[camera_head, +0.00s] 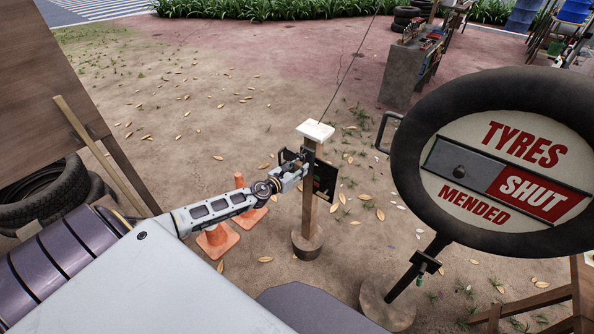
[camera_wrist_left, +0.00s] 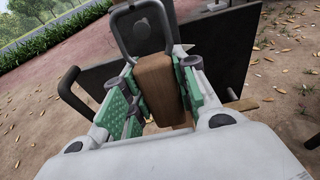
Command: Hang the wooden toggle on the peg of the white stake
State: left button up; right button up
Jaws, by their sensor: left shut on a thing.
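My left gripper (camera_head: 298,160) reaches in beside the wooden post (camera_head: 308,205) with a white cap (camera_head: 315,130), which I take for the white stake. In the left wrist view, the green-padded fingers (camera_wrist_left: 160,92) are shut on a brown wooden block (camera_wrist_left: 158,80), which appears to be the toggle. A grey metal loop (camera_wrist_left: 118,28) stands just beyond the block; I cannot tell whether they are joined. The toggle is not clear in the head view. I cannot make out the peg, nor whether the toggle touches it. My right gripper is not in view.
A dark board (camera_head: 323,183) is at the post. Orange cones (camera_head: 217,240) stand left of its base. A round tyre sign (camera_head: 505,170) stands at right. Tyres (camera_head: 45,190) lie at left. A grey block (camera_head: 402,75) stands behind; open dirt lies between.

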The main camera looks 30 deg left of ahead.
pick_arm(q)
jog(key=shift+w+d, duration=0.1)
jog(key=shift+w, duration=0.4)
jog(key=shift+w+f+b, duration=0.3)
jog(key=shift+w+b, duration=0.15)
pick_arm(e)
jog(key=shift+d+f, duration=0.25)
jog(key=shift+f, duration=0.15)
pick_arm(q)
jog(key=shift+r, duration=0.15)
jog(key=o, duration=0.7)
jog(key=shift+w, duration=0.1)
jog(key=o, duration=0.4)
jog(key=shift+w, duration=0.15)
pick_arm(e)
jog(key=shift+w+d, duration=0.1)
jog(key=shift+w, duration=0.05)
